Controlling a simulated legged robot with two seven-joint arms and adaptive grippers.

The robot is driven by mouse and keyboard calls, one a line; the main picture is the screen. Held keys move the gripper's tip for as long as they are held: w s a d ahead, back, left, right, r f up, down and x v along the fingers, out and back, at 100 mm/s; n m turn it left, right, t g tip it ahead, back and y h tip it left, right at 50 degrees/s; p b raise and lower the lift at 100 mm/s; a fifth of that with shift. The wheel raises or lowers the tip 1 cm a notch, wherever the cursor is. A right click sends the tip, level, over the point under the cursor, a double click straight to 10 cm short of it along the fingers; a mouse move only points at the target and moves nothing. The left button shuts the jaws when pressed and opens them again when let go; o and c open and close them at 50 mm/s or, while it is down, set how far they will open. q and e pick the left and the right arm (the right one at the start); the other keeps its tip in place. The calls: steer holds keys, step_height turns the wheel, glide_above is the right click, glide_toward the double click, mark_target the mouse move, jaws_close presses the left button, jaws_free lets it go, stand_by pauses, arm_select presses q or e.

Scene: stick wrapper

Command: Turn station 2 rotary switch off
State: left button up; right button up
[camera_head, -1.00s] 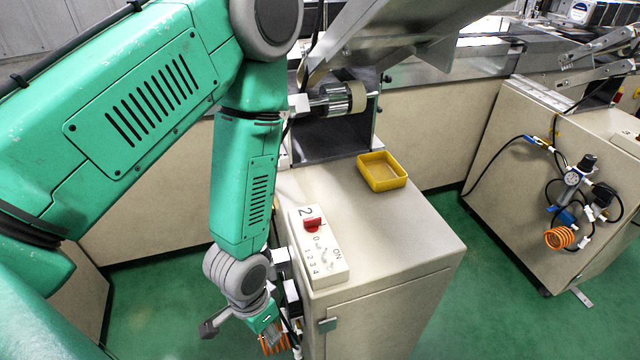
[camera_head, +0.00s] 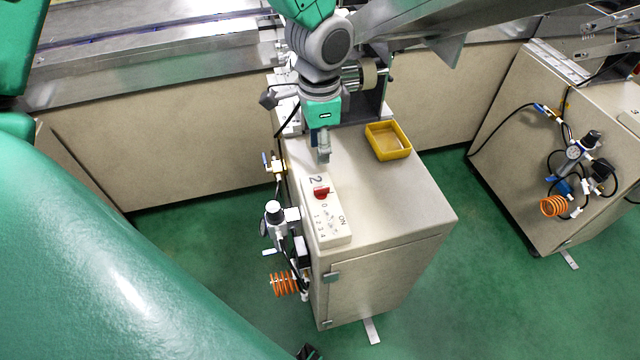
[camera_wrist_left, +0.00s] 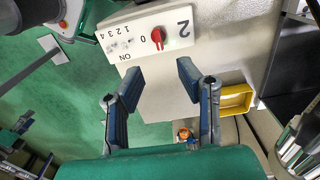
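The station 2 switch panel (camera_head: 332,232) is a white box marked "2" on top of the beige cabinet (camera_head: 400,205). Its red rotary switch (camera_head: 321,193) sits near the "2", beside a "0" mark; "ON" and small numbers are farther along the panel. In the left wrist view the red switch (camera_wrist_left: 157,37) lies beyond the fingertips. My left gripper (camera_head: 322,158) hangs over the cabinet top, behind the panel and apart from the switch. In the wrist view its two blue-grey fingers (camera_wrist_left: 158,72) are spread with nothing between them.
A yellow tray (camera_head: 388,141) stands on the cabinet right of my left gripper. A roller (camera_head: 362,74) is behind it. Valves and an orange coiled hose (camera_head: 284,284) hang on the cabinet's left side. Another cabinet (camera_head: 530,150) stands at the right, with green floor between.

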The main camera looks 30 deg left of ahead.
mark_target(322, 188)
arm_select(q)
steer(key=f, duration=1.1)
steer(key=shift+d+f+b, duration=0.1)
steer(key=shift+d+b, duration=0.2)
steer(key=shift+a+f, duration=0.15)
steer(key=shift+f, duration=0.35)
jaws_close()
